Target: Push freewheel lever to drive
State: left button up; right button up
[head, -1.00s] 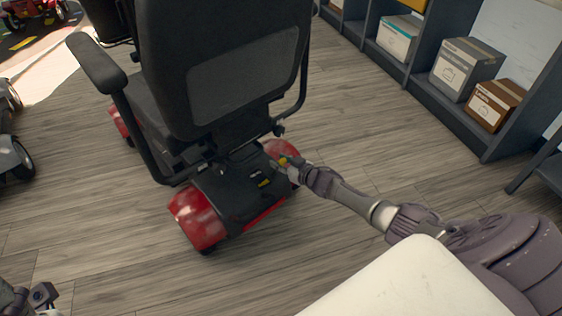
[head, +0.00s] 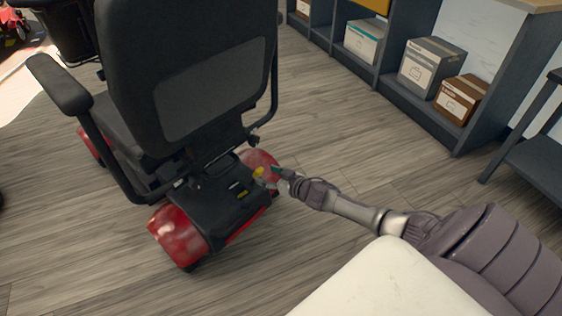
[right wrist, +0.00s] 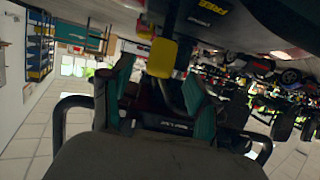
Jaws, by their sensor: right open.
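A red and black mobility scooter (head: 178,234) stands with its rear toward me. Its yellow freewheel lever (head: 258,172) sticks up at the right of the rear cover. My right gripper (head: 275,174) is just right of the lever, with its fingers pointing at it. In the right wrist view, the yellow lever tip (right wrist: 162,57) shows in the gap between the two open teal-padded fingers of the right gripper (right wrist: 158,85). I cannot tell whether a finger touches the lever. My left gripper is out of view.
The scooter's high seat back (head: 205,75) and armrest (head: 60,82) rise above the rear cover. Shelves with boxes (head: 432,66) line the right, with a dark stand (head: 535,160) in front. The wooden floor behind and right of the scooter is clear.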

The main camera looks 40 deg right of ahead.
jog(key=v, duration=0.6)
jog(key=shift+s+r, duration=0.2)
jog(key=shift+s, duration=0.05)
